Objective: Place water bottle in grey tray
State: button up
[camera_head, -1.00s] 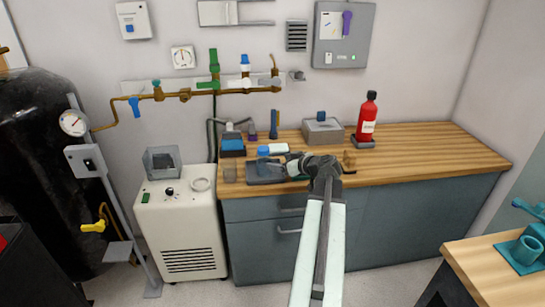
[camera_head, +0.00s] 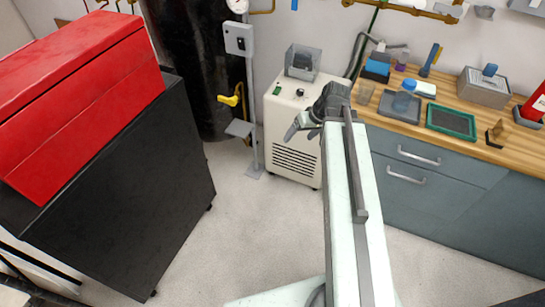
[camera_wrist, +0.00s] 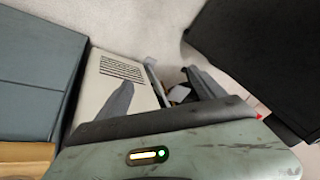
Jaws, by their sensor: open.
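My gripper (camera_head: 302,131) is left of the tray, in front of the white cabinet, clear of the counter. In the wrist view my gripper (camera_wrist: 160,80) has its two fingers apart with nothing held between them. The bottle and tray are not visible in the wrist view.
The white cabinet (camera_head: 292,155) stands behind my gripper. A green-rimmed tray (camera_head: 451,121), grey box (camera_head: 484,88) and red extinguisher (camera_head: 535,103) are on the counter. A black cabinet with a red top (camera_head: 110,180) stands left. The floor (camera_head: 245,215) between is clear.

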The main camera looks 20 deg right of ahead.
jog(key=s+a+f+g+h, duration=0.1)
jog(key=s+a, duration=0.1)
jog(key=a, duration=0.4)
jog(key=s+a+f+g+h, duration=0.1)
jog(key=s+a+g+h, duration=0.1)
jog(key=a, duration=0.4)
jog(key=shift+s+a+m, duration=0.2)
jog(key=shift+s+m, duration=0.1)
jog(key=shift+s, duration=0.55)
notch_tip(320, 180, up, 12)
jog(key=p, duration=1.1)
jog(key=shift+f, duration=0.2)
